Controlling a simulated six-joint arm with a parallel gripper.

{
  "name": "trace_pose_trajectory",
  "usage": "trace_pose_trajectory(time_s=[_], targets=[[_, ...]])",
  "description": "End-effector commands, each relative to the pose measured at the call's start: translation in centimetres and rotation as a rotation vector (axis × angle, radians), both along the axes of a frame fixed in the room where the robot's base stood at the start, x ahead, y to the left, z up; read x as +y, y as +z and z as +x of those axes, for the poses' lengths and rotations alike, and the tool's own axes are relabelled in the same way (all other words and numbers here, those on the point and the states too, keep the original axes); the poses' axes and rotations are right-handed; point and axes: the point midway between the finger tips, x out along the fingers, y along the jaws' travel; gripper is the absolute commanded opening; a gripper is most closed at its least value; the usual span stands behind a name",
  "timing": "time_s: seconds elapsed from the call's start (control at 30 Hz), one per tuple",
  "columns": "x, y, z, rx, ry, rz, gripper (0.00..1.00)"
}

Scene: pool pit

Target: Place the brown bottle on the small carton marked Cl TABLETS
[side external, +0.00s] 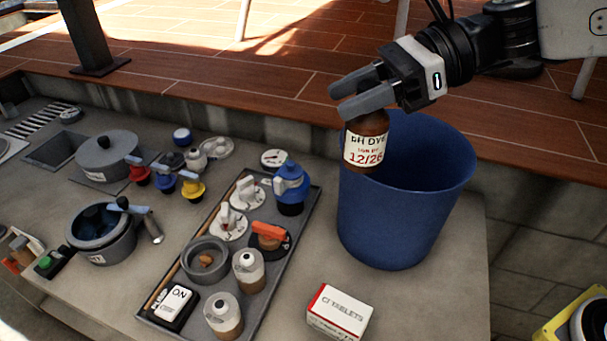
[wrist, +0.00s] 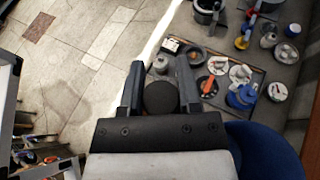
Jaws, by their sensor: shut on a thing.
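The brown bottle (side external: 366,143) has a white label reading "pH DYE" and "12/26". My gripper (side external: 355,98) is shut on the bottle near its top and holds it upright in the air, in front of the blue bucket in the side view. In the wrist view the bottle's dark round cap (wrist: 161,98) shows between the two fingers of my gripper (wrist: 160,80). The small white and red carton marked Cl TABLETS (side external: 338,312) lies on the ledge at the lower middle of the side view, below the held bottle. I cannot make out the carton in the wrist view.
A blue bucket (side external: 405,215) stands behind the carton; its rim also shows in the wrist view (wrist: 262,150). A grey tray (side external: 262,318) left of the carton holds valves, small bottles and a switch. Grey pots (side external: 105,153) and coloured valves stand farther left.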

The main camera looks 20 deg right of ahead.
Motion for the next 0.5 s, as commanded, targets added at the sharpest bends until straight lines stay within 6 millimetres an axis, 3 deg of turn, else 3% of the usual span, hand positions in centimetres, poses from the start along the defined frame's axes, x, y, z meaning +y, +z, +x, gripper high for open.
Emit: trace_pose_trajectory(time_s=[0.1, 0.3, 0.43, 0.5], targets=[[2.1, 0.1, -1.1, -0.002, 0.014, 0.000, 0.00], [4.5, 0.2, -2.3, -0.001, 0.019, 0.001, 0.00], [5.7, 0.1, -3.1, -0.001, 0.022, 0.000, 0.00], [5.5, -1.2, -3.0, 0.005, 0.019, -0.003, 0.00]])
